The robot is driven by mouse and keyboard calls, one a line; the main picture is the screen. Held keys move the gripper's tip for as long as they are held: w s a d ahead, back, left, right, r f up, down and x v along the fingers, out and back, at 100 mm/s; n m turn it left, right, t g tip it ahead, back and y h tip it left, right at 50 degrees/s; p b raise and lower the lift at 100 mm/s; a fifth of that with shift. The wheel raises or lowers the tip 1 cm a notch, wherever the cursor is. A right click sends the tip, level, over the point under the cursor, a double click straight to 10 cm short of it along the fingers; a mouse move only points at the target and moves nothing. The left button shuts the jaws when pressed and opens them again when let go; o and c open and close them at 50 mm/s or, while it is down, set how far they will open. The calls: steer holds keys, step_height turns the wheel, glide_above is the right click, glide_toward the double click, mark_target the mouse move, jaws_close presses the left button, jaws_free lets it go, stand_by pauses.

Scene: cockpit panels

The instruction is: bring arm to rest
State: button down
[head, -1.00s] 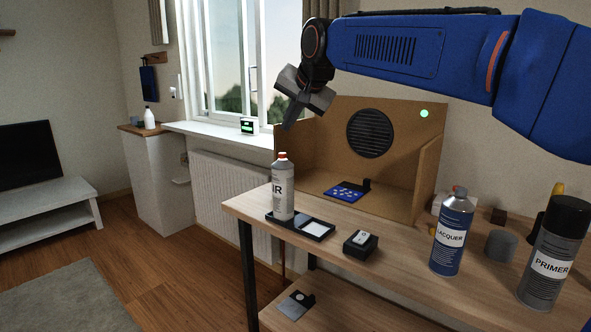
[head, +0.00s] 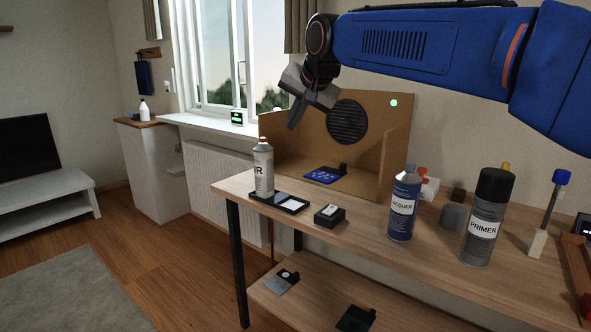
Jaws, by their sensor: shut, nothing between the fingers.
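My gripper (head: 297,112) hangs at the end of my blue arm, high in the head view, with its fingers pointing down and slightly left. It is shut and empty, in the air in front of the brown spray booth (head: 385,155) with its round black vent (head: 347,121). The fingertips touch nothing that I can see. My arm stretches across from the upper right, above the workbench (head: 345,232).
On the bench stand a white-grey can (head: 263,170) on a black tray (head: 292,207), a small black box (head: 329,215), a blue lacquer can (head: 403,205), a primer can (head: 484,225) and a brush (head: 548,215). A radiator (head: 215,185) stands below the window. Floor at left is clear.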

steer(key=s+d+f+n+h, duration=0.1)
steer(key=s+d+f, duration=0.3)
steer(key=s+d, duration=0.15)
steer(key=s+d+f, duration=0.3)
steer(key=s+d, duration=0.1)
steer(key=d, duration=0.3)
steer(key=s+d+f+n+g+h, duration=0.1)
steer(key=s+d+f, duration=0.7)
steer(key=s+f, duration=0.5)
steer(key=s+d+f+n+g+h, duration=0.1)
steer(key=s+d+f+g+h, duration=0.1)
steer(key=s+d+f, duration=0.7)
steer(key=s+f, duration=0.4)
steer(key=s, duration=0.2)
steer(key=shift+f, duration=0.3)
steer(key=shift+r, duration=0.1)
